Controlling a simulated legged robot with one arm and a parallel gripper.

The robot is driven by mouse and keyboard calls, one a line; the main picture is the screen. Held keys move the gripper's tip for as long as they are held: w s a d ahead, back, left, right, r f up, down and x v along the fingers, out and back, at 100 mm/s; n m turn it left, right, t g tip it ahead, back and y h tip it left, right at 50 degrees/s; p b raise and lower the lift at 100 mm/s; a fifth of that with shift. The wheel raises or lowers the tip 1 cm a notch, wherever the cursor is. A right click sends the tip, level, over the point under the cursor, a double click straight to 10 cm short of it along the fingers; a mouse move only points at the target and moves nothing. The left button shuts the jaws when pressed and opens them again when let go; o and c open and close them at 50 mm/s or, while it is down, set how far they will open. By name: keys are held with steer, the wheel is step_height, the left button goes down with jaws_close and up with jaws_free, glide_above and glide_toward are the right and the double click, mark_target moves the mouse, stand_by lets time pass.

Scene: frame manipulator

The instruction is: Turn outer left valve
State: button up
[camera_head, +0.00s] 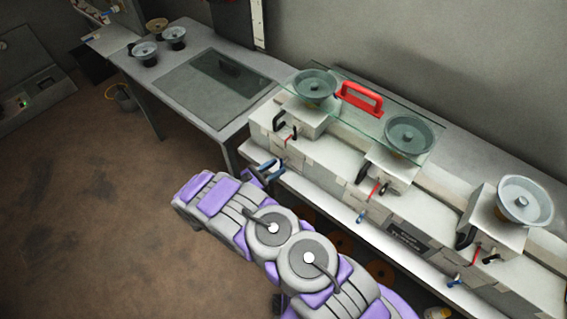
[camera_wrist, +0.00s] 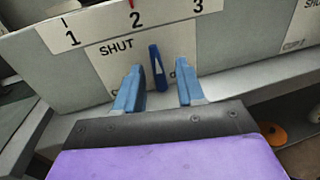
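The outer left valve is a blue lever (camera_wrist: 157,68) on the front of the left machine, below a scale marked 1, 2 and 3. It stands nearly upright, leaning slightly left at the top, beside the word SHUT. In the wrist view my gripper (camera_wrist: 159,82) is open, with one blue finger on each side of the lever. Gaps show between the lever and both fingers. In the head view my gripper (camera_head: 264,170) is at the left machine's front (camera_head: 283,150), and I cannot separate the lever from the blue fingers there.
The middle blue lever (camera_head: 361,216) and the right blue lever (camera_head: 455,281) are on neighbouring machines. A white ledge (camera_head: 335,215) runs below the machines. A table (camera_head: 195,45) stands left, with bare floor (camera_head: 100,190) in front.

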mark_target(281, 163)
steer(key=shift+w+d+f, duration=0.1)
steer(key=shift+w+d, duration=0.1)
steer(key=shift+w, duration=0.35)
steer(key=shift+w+d+f, duration=0.1)
steer(key=shift+w+d, duration=0.1)
steer(key=shift+w, duration=0.35)
steer(key=shift+w+d+r, duration=0.1)
steer(key=shift+w+d, duration=0.1)
steer(key=shift+d, duration=0.45)
steer(key=shift+d+r, duration=0.1)
steer(key=shift+d, duration=0.4)
steer(key=shift+a, duration=0.45)
steer(key=c, duration=0.4)
steer(key=shift+d, duration=0.1)
jaws_close()
